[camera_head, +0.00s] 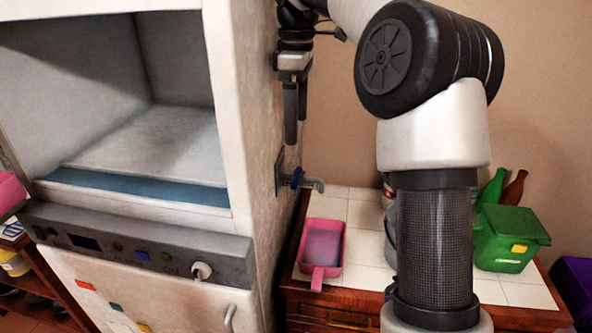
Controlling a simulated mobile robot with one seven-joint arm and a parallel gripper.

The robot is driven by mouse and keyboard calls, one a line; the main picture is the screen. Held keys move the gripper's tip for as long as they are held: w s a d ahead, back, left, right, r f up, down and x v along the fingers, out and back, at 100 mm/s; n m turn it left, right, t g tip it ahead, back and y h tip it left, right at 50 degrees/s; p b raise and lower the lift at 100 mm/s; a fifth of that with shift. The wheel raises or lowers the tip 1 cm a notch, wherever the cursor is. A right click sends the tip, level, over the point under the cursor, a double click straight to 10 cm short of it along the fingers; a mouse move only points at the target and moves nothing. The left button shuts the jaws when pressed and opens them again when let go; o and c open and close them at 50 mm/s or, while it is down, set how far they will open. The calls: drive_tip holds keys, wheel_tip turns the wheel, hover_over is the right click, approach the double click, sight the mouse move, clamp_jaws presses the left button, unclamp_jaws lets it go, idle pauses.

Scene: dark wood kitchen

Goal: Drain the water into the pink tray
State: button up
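The pink tray (307,237) lies on the white tiled counter, right of the large pale cabinet unit. It has a handle toward me, and its inside looks grey-purple; I cannot tell whether that is water. A small metal tap (316,184) with a blue part (297,177) sticks out from the unit's side wall, above and behind the tray. No stream shows from its spout. My gripper (296,143) points down above the tap, close to the unit's side, apart from the tap. Its two dark fingers nearly overlap in this view, so their opening is unclear. Nothing shows between them.
The pale unit (252,130) has an open compartment and a control panel (140,245) with a knob. Right of my arm, a green box (508,238) and bottles (492,188) stand on the counter (364,270). A purple bin (574,285) is at the far right.

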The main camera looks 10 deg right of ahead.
sight(299, 176)
wheel_tip(299, 176, down, 13)
drive_tip(key=shift+r+b, duration=0.1)
drive_tip(key=shift+b, duration=0.5)
drive_tip(key=c, duration=1.5)
drive_tip(key=shift+d+r+n+p, duration=0.1)
drive_tip(key=shift+r+n+p, duration=0.25)
drive_tip(key=shift+p, duration=0.55)
drive_tip(key=shift+d+f+n, duration=0.1)
drive_tip(key=shift+f+n, duration=0.2)
drive_tip(key=shift+n, duration=0.15)
drive_tip(key=o, duration=1.5)
wheel_tip(299, 176, up, 17)
drive_tip(key=p, duration=0.2)
drive_tip(key=shift+r, duration=0.2)
